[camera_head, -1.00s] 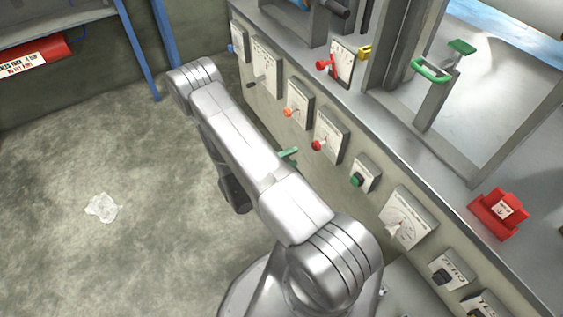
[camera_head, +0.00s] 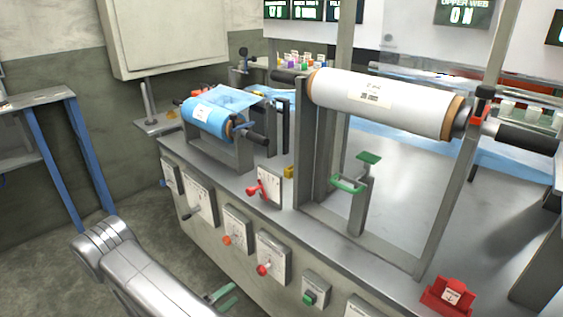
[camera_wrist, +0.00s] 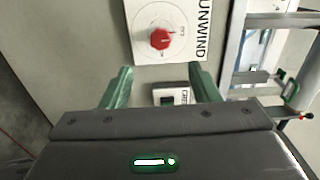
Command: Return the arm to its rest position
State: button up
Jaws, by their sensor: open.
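My gripper (camera_wrist: 160,70) shows two green fingers spread apart in the wrist view, with nothing held between them. Ahead of it is a white panel labelled UNWIND with a red knob (camera_wrist: 161,39); the fingers appear apart from the knob. In the head view my silver arm crosses the lower left corner. Green finger parts of my gripper (camera_head: 222,295) show there beside the front of the machine, low in the picture. The rest of the gripper is hidden behind the arm or out of frame.
The machine front carries several panels with knobs, one with a red knob (camera_head: 263,269). On top are a blue film roll (camera_head: 207,118), a white roll (camera_head: 385,103), a green-handled post (camera_head: 357,200) and a red block (camera_head: 448,296). A blue-legged table (camera_head: 88,160) stands left. Floor between is clear.

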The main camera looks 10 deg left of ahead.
aim_at(259, 272)
jog(key=x, duration=1.3)
jog(key=shift+w+d+b, duration=0.25)
jog(key=shift+w+b, duration=0.05)
jog(key=shift+b, duration=0.1)
jog(key=v, duration=1.4)
jog(key=x, duration=1.4)
jog(key=shift+s, duration=0.1)
jog(key=m+b, duration=0.1)
jog(key=m, duration=0.5)
jog(key=shift+m, duration=0.3)
jog(key=m, duration=0.6)
